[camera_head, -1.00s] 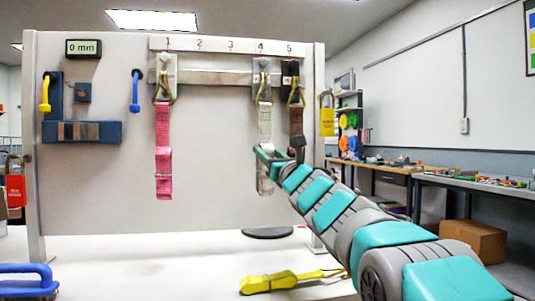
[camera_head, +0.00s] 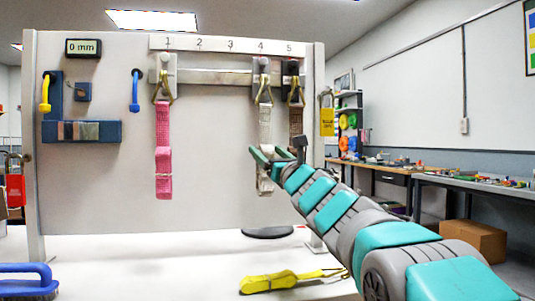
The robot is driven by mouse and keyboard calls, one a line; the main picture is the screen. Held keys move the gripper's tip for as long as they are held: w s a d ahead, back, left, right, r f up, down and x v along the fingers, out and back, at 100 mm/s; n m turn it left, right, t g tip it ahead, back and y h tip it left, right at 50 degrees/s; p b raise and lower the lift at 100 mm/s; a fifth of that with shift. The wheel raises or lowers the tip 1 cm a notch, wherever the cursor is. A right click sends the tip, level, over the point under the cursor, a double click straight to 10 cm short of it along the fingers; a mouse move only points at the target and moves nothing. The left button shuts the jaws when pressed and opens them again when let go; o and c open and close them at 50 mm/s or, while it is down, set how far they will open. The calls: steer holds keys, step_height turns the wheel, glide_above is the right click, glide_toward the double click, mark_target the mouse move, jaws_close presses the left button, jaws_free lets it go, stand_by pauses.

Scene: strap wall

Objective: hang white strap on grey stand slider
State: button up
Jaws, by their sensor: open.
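The white strap (camera_head: 265,120) hangs by a brass-coloured hook from the slider (camera_head: 261,72) under number 4 on the wall's rail. My gripper (camera_head: 268,157) is open at the strap's lower half, its green fingers spread to either side of the strap in the picture. Whether they touch it cannot be told. The strap's lower end shows below the fingers. A dark round base (camera_head: 267,232) stands on the white surface below; I cannot make out a grey stand above it.
A pink strap (camera_head: 163,150) hangs under 1 and a brown strap (camera_head: 296,121) under 5, close right of the white one. A yellow strap (camera_head: 280,281) lies on the white surface. A blue-handled brush (camera_head: 25,280) is at front left.

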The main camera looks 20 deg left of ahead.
steer(key=d+f+m+t+h+b, duration=0.1)
steer(key=d+f+m+h, duration=0.6)
steer(key=d, duration=0.5)
steer(key=d+f+m+t+h+b, duration=0.1)
steer(key=d+f+m+h, duration=0.4)
steer(key=d+f+m, duration=0.45)
steer(key=s+d+f+m+g+h, duration=0.3)
steer(key=s+d+f+m, duration=0.1)
steer(key=d+f+m, duration=0.3)
steer(key=s+d+f+m+g+h, duration=0.25)
steer(key=s+d+f+m, duration=0.25)
steer(key=d+f, duration=0.35)
steer(key=s+d+f+m+g, duration=0.4)
steer(key=s+f+m, duration=0.1)
steer(key=s+f, duration=0.25)
steer(key=s+f+m+g, duration=0.3)
steer(key=s+f+m, duration=0.1)
steer(key=s, duration=0.6)
steer(key=s+f+m+g+y, duration=0.1)
steer(key=s+f+m+g, duration=0.2)
steer(key=s, duration=0.7)
steer(key=s+f+m+g, duration=0.3)
steer(key=s+f+m, duration=0.2)
steer(key=s, duration=0.5)
steer(key=shift+s+a+f, duration=0.15)
steer(key=shift+s+a, duration=0.2)
steer(key=shift+a, duration=0.05)
steer(key=shift+g, duration=0.25)
